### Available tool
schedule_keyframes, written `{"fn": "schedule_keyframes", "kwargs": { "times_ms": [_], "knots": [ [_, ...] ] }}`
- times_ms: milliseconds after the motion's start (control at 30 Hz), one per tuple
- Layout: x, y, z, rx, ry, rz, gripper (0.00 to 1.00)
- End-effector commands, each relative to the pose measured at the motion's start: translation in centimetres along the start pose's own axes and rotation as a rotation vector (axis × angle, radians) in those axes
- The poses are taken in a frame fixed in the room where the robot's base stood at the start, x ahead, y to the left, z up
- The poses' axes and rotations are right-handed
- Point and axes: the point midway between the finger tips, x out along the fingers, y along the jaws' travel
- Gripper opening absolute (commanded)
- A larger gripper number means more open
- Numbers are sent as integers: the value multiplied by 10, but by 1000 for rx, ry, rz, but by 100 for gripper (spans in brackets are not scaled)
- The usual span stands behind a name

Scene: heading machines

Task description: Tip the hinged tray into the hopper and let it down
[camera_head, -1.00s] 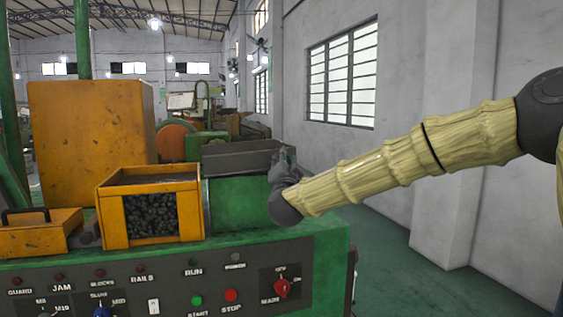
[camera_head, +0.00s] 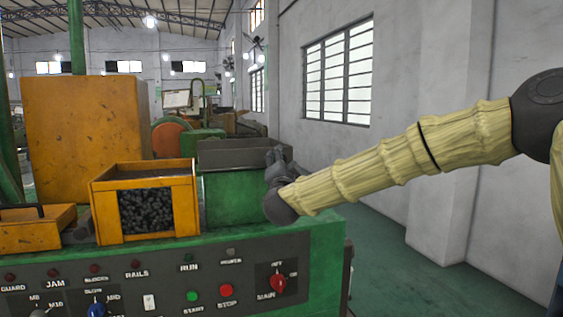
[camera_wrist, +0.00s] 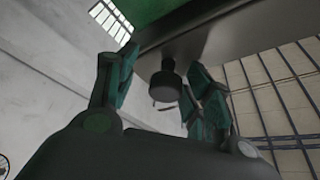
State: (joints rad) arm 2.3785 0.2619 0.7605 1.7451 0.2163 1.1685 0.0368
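The hinged tray (camera_head: 240,154) is a shallow dark grey pan lying level on top of a green housing (camera_head: 235,198). The hopper (camera_head: 145,202) appears to be the orange box to its left, with dark pieces showing through its front window. My gripper (camera_head: 279,157) is at the tray's right end. In the wrist view, a dark round knob (camera_wrist: 165,86) sticks out from the grey tray (camera_wrist: 220,35). My open fingers (camera_wrist: 163,70) stand on either side of the knob, with a gap visible. The tray's hinge cannot be made out.
A control panel (camera_head: 170,285) with buttons and knobs fills the front of the green machine. A tall orange cabinet (camera_head: 82,125) stands behind the hopper. An orange cover with a dark handle (camera_head: 35,228) is at far left. Floor to the right is clear up to the wall.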

Motion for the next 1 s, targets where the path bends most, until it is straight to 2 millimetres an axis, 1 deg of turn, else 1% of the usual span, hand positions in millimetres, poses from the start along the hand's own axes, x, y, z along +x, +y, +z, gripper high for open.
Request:
{"fn": "schedule_keyframes", "kwargs": {
  "times_ms": [233, 367, 467, 800, 1000],
  "knots": [
    [-1, -2, -1, 0, 1, -2, 51],
    [-11, -2, -1, 0, 0, -3, 51],
    [-25, -2, -1, -1, 0, -3, 51],
    [-87, -1, -1, 0, 0, -1, 51],
    [-110, 0, -1, 0, 0, -1, 51]
  ]
}}
